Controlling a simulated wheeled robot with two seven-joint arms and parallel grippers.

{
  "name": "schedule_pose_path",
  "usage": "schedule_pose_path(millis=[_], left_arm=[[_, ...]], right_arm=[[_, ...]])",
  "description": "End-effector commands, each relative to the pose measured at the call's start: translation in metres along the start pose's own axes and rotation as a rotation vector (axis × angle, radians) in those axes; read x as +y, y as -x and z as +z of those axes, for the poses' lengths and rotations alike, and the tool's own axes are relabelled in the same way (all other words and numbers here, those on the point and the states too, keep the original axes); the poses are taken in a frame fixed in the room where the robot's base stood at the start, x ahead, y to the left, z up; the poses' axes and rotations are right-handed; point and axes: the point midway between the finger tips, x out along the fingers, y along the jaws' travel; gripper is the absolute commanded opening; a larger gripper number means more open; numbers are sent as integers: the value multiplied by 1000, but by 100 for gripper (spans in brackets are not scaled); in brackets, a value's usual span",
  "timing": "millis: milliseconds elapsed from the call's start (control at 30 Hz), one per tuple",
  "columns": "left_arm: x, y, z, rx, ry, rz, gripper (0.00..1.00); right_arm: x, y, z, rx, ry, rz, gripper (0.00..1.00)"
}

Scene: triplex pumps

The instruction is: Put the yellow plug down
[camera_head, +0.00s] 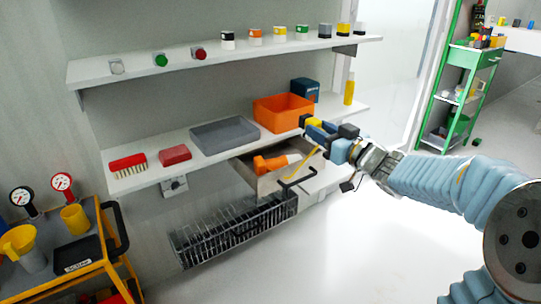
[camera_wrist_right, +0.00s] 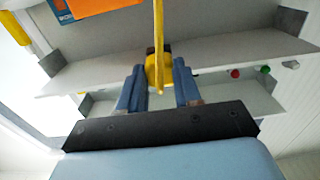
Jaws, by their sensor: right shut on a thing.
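The yellow plug (camera_wrist_right: 158,72) is held between the blue fingers of my right gripper (camera_wrist_right: 159,88). A long thin yellow rod extends from it, and in the head view this rod slants down over the drawer. In the head view my right gripper (camera_head: 328,137) is shut on the plug, in front of the lower shelf's right part and just right of the orange bin (camera_head: 283,113). The plug's yellow and dark end (camera_head: 315,123) shows at the fingertips. My left gripper is not in view.
The upper shelf (camera_head: 225,56) carries a row of small coloured caps and knobs. The lower shelf (camera_head: 230,153) holds a grey tray (camera_head: 224,136), a red box (camera_head: 174,154) and a brush (camera_head: 128,164). An open drawer (camera_head: 296,183) and a wire rack (camera_head: 233,232) are below. A yellow cart (camera_head: 85,255) stands left.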

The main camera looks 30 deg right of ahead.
Motion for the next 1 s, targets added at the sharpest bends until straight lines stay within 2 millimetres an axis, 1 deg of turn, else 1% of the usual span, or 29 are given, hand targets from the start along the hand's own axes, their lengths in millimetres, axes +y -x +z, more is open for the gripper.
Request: schedule_pose_path(millis=[67, 167, 333, 400, 500, 600, 767, 800, 933, 1000], left_arm=[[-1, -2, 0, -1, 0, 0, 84], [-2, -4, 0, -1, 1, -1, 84], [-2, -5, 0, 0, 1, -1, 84], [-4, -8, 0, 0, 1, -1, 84], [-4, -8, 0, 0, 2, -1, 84], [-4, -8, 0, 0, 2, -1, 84], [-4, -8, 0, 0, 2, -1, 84], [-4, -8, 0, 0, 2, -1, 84], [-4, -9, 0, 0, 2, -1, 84], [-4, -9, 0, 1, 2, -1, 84]], right_arm=[[0, -14, 9, -3, -2, -2, 0], [1, -41, 22, -3, -4, -3, 0], [3, -89, 43, -3, -5, -4, 0], [3, -101, 62, -5, -6, -3, 0], [4, -115, 78, -3, -4, -3, 0], [5, -124, 88, -1, -2, -2, 0], [5, -131, 96, 0, -1, -1, 0], [5, -134, 101, -1, -2, -2, 0], [5, -133, 122, -4, -3, -1, 0], [5, -133, 129, -1, -2, 0, 0]])
